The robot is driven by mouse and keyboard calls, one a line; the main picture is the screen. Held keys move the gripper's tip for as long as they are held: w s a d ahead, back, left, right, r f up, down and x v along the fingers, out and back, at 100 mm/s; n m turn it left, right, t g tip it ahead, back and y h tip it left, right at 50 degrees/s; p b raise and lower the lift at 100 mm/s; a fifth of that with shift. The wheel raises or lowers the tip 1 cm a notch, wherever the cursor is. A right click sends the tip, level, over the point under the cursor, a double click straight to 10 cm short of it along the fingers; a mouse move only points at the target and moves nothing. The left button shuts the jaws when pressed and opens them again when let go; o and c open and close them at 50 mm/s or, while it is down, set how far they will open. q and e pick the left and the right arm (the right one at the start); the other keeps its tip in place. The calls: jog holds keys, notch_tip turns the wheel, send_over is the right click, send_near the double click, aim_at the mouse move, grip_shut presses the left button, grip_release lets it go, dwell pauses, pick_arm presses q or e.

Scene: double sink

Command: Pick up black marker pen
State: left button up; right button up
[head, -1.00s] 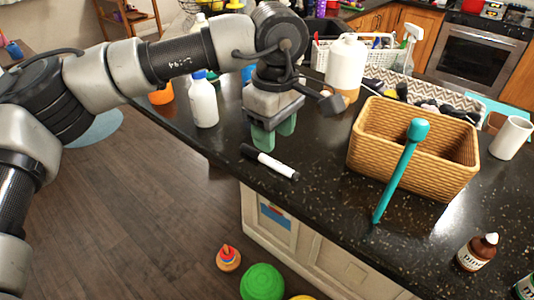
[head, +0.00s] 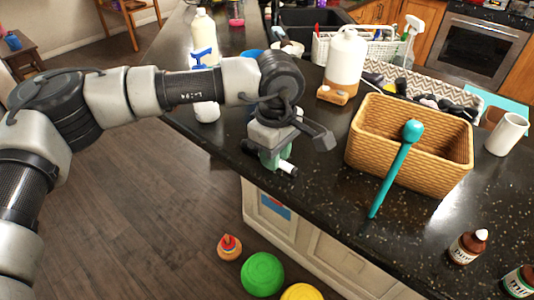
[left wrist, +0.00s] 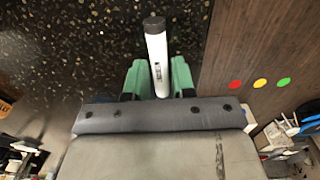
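The black marker pen (head: 289,169) has a white barrel and black ends. It lies at the front edge of the dark counter, partly hidden by my left gripper (head: 275,162) in the head view. In the left wrist view the white barrel (left wrist: 157,55) runs between the two green fingers of my left gripper (left wrist: 158,77). The pen seems to be still at counter height. My right gripper is not in view.
A wicker basket (head: 410,150) stands to the right, with a teal stick (head: 390,180) leaning on it. The counter (head: 320,205) drops off at the front to a wooden floor (head: 130,220).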

pick_arm(q)
grip_shut()
jog(key=shift+r, duration=0.1)
